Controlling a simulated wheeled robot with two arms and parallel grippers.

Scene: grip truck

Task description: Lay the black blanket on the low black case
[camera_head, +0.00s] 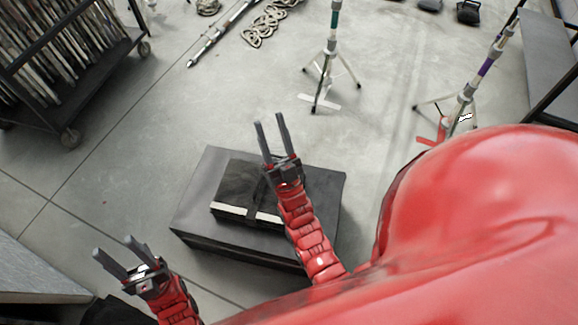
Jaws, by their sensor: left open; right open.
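The low black case (192,208) stands on the concrete floor at the middle of the head view. A folded black blanket (238,184) with a white band along its near edge lies on top of the case, left of its middle. My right gripper (270,126) is open and empty over the case's far side. Its arm passes over the blanket's right part and hides some of it. My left gripper (115,248) is open and empty at the lower left, apart from the case and blanket.
A wheeled rack (75,85) of flat panels stands at the upper left. Light stands (330,60) with tripod feet stand beyond the case. Coiled cable (262,27) lies at the top. A grey surface (35,275) is at the lower left. The floor around the case is mostly clear.

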